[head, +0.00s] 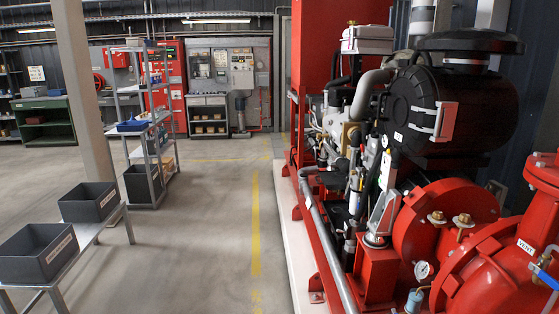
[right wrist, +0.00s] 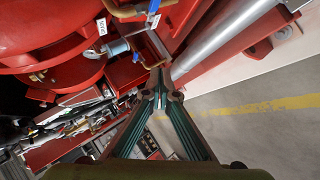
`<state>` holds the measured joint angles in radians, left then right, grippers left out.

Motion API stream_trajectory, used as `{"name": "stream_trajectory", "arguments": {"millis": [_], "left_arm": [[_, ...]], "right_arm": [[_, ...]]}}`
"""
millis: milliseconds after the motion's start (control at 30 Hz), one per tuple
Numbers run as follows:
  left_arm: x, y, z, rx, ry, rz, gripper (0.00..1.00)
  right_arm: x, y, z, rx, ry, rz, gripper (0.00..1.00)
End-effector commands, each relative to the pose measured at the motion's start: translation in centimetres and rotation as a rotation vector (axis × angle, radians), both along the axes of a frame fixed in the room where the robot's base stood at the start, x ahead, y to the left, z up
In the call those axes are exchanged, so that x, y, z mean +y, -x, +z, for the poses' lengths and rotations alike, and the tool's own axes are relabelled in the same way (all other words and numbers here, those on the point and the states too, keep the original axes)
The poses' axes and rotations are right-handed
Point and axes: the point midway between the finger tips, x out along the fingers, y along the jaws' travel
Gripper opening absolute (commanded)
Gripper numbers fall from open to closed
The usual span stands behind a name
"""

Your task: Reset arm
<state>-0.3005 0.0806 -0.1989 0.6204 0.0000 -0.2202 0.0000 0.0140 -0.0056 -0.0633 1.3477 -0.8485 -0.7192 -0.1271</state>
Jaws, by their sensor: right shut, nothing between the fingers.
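My right gripper (right wrist: 160,88) shows in the right wrist view with its fingers together and nothing between them. Its fingertips appear close to a brass pipe fitting and the red pump frame in that view; I cannot tell whether they touch. The red fire pump (head: 470,235) fills the right side of the head view, and its red casing (right wrist: 50,35) shows at the upper left of the wrist view. A white pressure gauge (head: 424,270) sits low on the pump. Neither gripper shows in the head view, and my left gripper is in no view.
A black air filter housing (head: 450,110) tops the engine. Two dark bins (head: 38,252) stand on a bench at the left, near a pillar (head: 84,90) and a metal shelf (head: 150,125). The grey floor (head: 215,230) with a yellow line is clear between bench and pump.

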Motion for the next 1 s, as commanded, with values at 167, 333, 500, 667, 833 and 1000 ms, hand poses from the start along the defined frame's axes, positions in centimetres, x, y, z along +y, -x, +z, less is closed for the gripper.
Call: {"name": "stream_trajectory", "arguments": {"millis": [167, 333, 500, 667, 833, 1000], "left_arm": [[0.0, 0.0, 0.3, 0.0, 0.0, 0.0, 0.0], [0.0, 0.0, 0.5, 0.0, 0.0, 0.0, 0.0], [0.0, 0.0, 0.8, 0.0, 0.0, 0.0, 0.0], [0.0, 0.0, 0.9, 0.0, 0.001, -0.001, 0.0], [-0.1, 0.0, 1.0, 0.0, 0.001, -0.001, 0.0], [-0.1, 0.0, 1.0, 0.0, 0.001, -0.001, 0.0]], "right_arm": [[3.5, 8.0, -11.2, 0.166, -0.193, 0.024, 0.0], [6.2, 17.8, -19.5, 0.307, -0.373, -0.017, 0.0], [7.9, 29.2, -25.6, 0.434, -0.535, -0.12, 0.0], [8.3, 39.2, -28.7, 0.52, -0.642, -0.248, 0.0], [8.1, 45.6, -29.9, 0.562, -0.697, -0.347, 0.0], [8.0, 47.3, -30.1, 0.572, -0.709, -0.376, 0.0]]}}
